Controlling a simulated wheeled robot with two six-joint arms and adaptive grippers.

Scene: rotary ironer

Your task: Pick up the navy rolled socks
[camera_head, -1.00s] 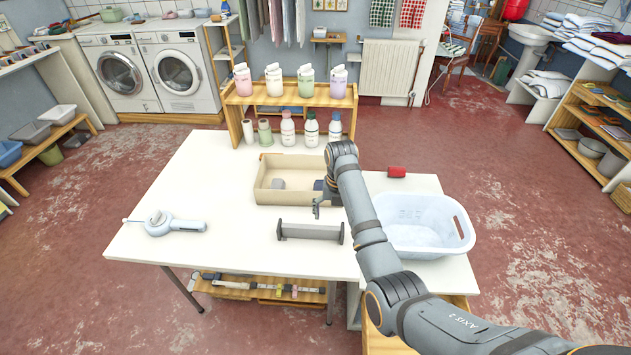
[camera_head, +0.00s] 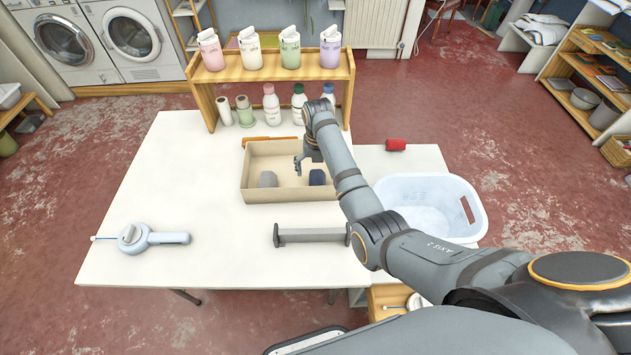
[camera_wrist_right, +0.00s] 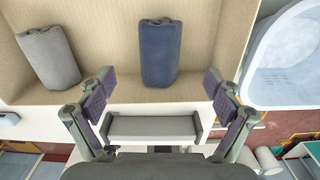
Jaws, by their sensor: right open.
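The navy rolled socks (camera_head: 317,177) lie in the right part of a tan open box (camera_head: 262,193) on the white table. In the right wrist view the navy socks (camera_wrist_right: 160,52) lie on the box floor, upright in the picture, just ahead of the fingers and centred between them. Grey rolled socks (camera_head: 268,179) lie to their left in the same box and also show in the wrist view (camera_wrist_right: 48,55). My right gripper (camera_head: 299,166) is above the box; in the wrist view (camera_wrist_right: 158,88) its fingers are spread and empty. My left gripper is not in view.
A grey bar-shaped stand (camera_head: 310,236) lies in front of the box. A pale blue basket (camera_head: 430,208) is to the right, a red roll (camera_head: 396,145) behind it. A wooden shelf with bottles (camera_head: 272,75) stands behind the box. The table's left part is mostly clear.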

